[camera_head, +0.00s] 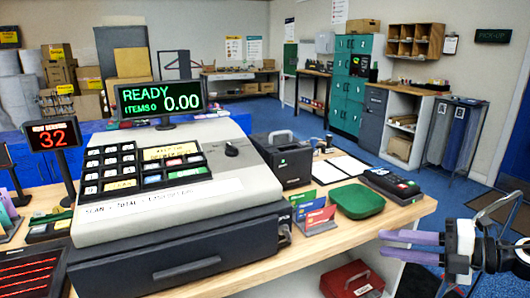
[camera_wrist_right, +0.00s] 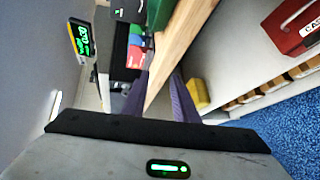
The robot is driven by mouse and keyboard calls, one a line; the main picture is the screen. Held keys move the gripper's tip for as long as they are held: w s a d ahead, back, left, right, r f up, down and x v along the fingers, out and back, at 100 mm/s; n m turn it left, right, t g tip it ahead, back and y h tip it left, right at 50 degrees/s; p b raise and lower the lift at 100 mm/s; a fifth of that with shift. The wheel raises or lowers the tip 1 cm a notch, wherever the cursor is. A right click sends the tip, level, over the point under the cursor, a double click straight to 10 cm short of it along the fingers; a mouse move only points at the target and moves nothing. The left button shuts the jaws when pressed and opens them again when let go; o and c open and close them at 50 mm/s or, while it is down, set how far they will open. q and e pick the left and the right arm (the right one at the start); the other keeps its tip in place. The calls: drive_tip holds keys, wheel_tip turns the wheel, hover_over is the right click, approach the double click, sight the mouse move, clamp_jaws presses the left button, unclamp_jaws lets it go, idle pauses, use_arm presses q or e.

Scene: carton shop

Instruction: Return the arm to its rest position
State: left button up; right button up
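My right gripper (camera_head: 382,244) is at the lower right of the head view, its two purple fingers apart and pointing left. It is beside the front right end of the wooden counter (camera_head: 345,240). In the right wrist view the fingers stand apart with nothing held between them, and the counter edge (camera_wrist_right: 172,58) shows past the gap. My left gripper and arm are not in view.
On the counter stand a till (camera_head: 180,215), a card rack (camera_head: 314,214), a green tray (camera_head: 357,200) and a card terminal (camera_head: 391,184). A red box (camera_head: 352,281) sits on a shelf below. Blue floor (camera_head: 462,208) lies open to the right, with a rack (camera_head: 452,138) beyond.

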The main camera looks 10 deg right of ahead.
drive_tip(key=w+d+r+m+t+h, duration=0.5)
drive_tip(key=w+d+r+m+t, duration=0.3)
drive_tip(key=d+r+m+t, duration=0.25)
drive_tip(key=d+f+m+g+h, duration=0.2)
drive_tip(key=d+f+m+h, duration=0.2)
drive_tip(key=d+m+h, duration=0.35)
drive_tip(key=d+f+m+g+h, duration=0.35)
drive_tip(key=d+m+h, duration=0.25)
drive_tip(key=d, duration=0.3)
drive_tip(key=s+a+f+g+y, duration=0.1)
drive_tip(key=s+a+f+y, duration=0.3)
drive_tip(key=a+f, duration=0.7)
drive_tip(key=s+a+f+g+y, duration=0.1)
drive_tip(key=s+a+f+y, duration=0.1)
drive_tip(key=s+a+f, duration=0.9)
drive_tip(key=s+a+f+m+g+y, duration=0.1)
drive_tip(key=s+a+f+g, duration=0.1)
drive_tip(key=s+a+f, duration=0.4)
drive_tip(key=s+a+f+m+g+y, duration=0.1)
drive_tip(key=s+a+f+m+y, duration=0.1)
drive_tip(key=s+a+f, duration=0.5)
drive_tip(key=s+a, duration=0.5)
drive_tip(key=a, duration=0.4)
drive_tip(key=shift+a+g, duration=0.3)
drive_tip(key=shift+g, duration=0.1)
drive_tip(key=shift+f, duration=0.1)
